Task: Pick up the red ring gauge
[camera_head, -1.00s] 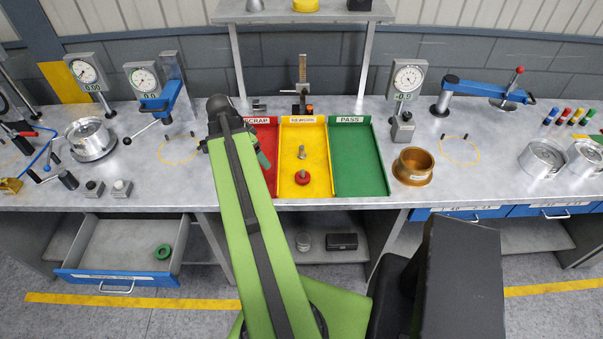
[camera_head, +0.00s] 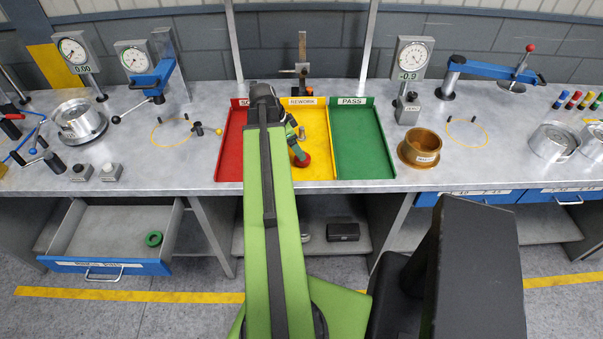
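The red ring gauge (camera_head: 302,161) lies in the yellow REWORK tray (camera_head: 318,171), partly covered by my gripper. My green arm reaches up from the bottom of the view to the trays. My gripper (camera_head: 297,149) is beyond the arm's end, low over the yellow tray, with a dark green finger just above or against the ring. The arm hides much of it, so I cannot tell whether its fingers are open or closed around the ring. A small metal pin (camera_head: 301,132) stands just behind the ring.
The red SCRAP tray (camera_head: 231,150) and green PASS tray (camera_head: 363,145) flank the yellow one. A brass ring (camera_head: 420,149) sits to the right. A gauge stand (camera_head: 408,78) is behind it. An open drawer (camera_head: 108,266) at lower left holds a green ring (camera_head: 153,239).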

